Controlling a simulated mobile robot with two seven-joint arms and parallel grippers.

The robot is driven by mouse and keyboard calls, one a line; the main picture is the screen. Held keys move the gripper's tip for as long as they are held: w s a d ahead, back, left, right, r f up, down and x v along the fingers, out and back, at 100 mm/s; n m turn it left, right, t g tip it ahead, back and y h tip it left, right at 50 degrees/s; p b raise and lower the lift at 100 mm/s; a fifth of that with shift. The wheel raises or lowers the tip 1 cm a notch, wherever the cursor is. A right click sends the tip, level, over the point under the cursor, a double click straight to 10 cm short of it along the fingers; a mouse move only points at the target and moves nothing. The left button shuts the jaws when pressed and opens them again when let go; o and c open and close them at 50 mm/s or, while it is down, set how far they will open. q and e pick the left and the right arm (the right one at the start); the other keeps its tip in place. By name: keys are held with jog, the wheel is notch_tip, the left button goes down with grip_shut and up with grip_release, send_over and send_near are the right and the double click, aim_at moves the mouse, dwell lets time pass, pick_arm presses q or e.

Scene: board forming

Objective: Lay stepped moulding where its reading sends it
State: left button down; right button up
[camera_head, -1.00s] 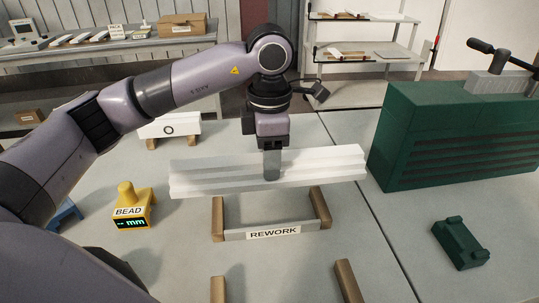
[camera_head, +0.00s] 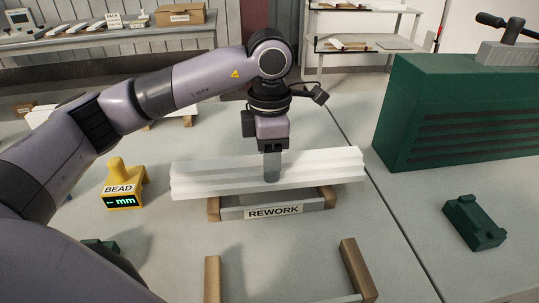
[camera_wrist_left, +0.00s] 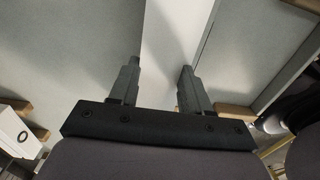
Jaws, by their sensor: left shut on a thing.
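The stepped moulding (camera_head: 320,170) is a long white ridged strip, lying crosswise in the head view. My left gripper (camera_head: 272,168) is shut on it near its middle, pointing down. In the left wrist view the moulding (camera_wrist_left: 170,50) runs between the two fingers (camera_wrist_left: 157,85). The moulding is over the back part of the REWORK rest (camera_head: 230,213), a frame with wooden blocks; I cannot tell whether they touch. The yellow BEAD gauge (camera_head: 124,186) stands to the left, its display showing dashes and "mm". My right gripper is not in view.
A green machine (camera_head: 450,110) stands at the right, with a small green block (camera_head: 474,222) in front of it. More wooden supports (camera_head: 357,270) lie at the front. A back bench (camera_head: 90,62) holds strips and a box (camera_head: 178,14). The table between gauge and rest is clear.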

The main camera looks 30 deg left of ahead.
pick_arm(q)
jog(key=shift+f, duration=0.5)
jog(key=shift+f+b, duration=0.2)
jog(key=shift+b, duration=0.2)
jog(key=shift+f, duration=0.1)
jog(key=shift+c, duration=0.6)
grip_release()
notch_tip(320, 180, up, 7)
jog(key=shift+r, duration=0.1)
dwell(0.4)
